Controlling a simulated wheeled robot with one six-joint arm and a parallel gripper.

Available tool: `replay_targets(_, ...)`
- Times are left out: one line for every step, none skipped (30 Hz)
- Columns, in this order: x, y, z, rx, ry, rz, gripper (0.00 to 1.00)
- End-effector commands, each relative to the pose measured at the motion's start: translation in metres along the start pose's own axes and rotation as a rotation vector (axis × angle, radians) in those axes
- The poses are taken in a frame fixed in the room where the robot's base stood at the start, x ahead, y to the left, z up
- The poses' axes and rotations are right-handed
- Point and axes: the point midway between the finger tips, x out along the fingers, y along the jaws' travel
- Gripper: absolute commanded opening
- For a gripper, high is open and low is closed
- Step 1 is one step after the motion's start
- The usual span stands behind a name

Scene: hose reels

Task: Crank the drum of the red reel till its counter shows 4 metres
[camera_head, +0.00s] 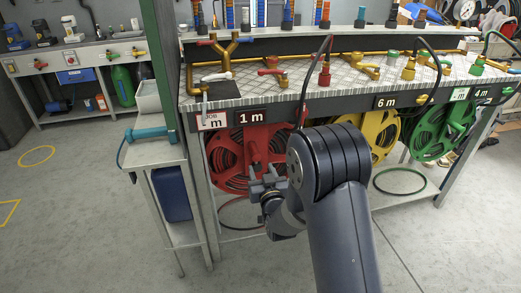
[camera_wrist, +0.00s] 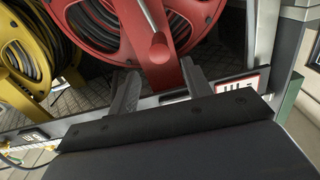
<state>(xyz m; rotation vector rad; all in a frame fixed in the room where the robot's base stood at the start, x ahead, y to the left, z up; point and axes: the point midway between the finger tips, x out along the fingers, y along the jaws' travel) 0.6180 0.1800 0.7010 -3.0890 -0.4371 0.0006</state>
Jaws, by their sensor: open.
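The red reel (camera_head: 224,160) hangs under the bench, partly hidden by my arm. Its counter (camera_head: 251,117) reads 1 m. A red-edged job card (camera_head: 212,120) sits left of the counter; its number is too small to read. My gripper (camera_head: 268,182) is in front of the reel's lower part. In the wrist view the red drum (camera_wrist: 100,25) fills the top, with a crank arm and its round-ended handle (camera_wrist: 158,47) pointing toward the camera. My open gripper (camera_wrist: 158,85) has one finger on each side below the handle's end, with nothing visibly held.
A yellow reel (camera_head: 377,135) and a green reel (camera_head: 443,130) hang to the right; the yellow one's counter (camera_head: 387,102) reads 6 m. A metal side stand (camera_head: 160,155) and a post are on the left. Brass valves line the bench top. The front floor is clear.

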Motion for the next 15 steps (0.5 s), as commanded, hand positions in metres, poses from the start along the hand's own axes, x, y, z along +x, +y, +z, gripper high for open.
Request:
replay_targets(0.006, 0.000, 0.000, 0.000, 0.001, 0.000, 0.47)
replay_targets(0.010, 0.000, 0.000, 0.000, 0.001, 0.001, 0.47)
replay_targets(0.015, 0.001, 0.001, 0.000, 0.000, 0.001, 0.47)
replay_targets(0.021, 0.001, 0.000, 0.000, 0.001, 0.001, 0.47)
replay_targets(0.025, 0.001, 0.001, 0.000, 0.001, 0.001, 0.47)
replay_targets(0.033, 0.001, 0.001, 0.000, 0.001, 0.001, 0.47)
replay_targets(0.038, 0.001, 0.001, 0.000, 0.001, 0.001, 0.47)
replay_targets(0.043, 0.001, 0.001, 0.000, 0.000, 0.001, 0.47)
replay_targets(0.050, 0.001, 0.001, 0.000, 0.000, 0.001, 0.47)
replay_targets(0.055, 0.001, 0.001, 0.000, 0.000, 0.001, 0.47)
replay_targets(0.060, 0.001, 0.001, 0.000, 0.000, 0.001, 0.47)
replay_targets(0.066, 0.001, 0.001, 0.000, -0.001, 0.001, 0.47)
replay_targets(0.070, 0.001, 0.001, 0.000, -0.001, 0.001, 0.47)
replay_targets(0.074, 0.001, 0.001, 0.000, 0.000, 0.001, 0.47)
replay_targets(0.080, 0.001, 0.001, 0.000, -0.001, 0.001, 0.47)
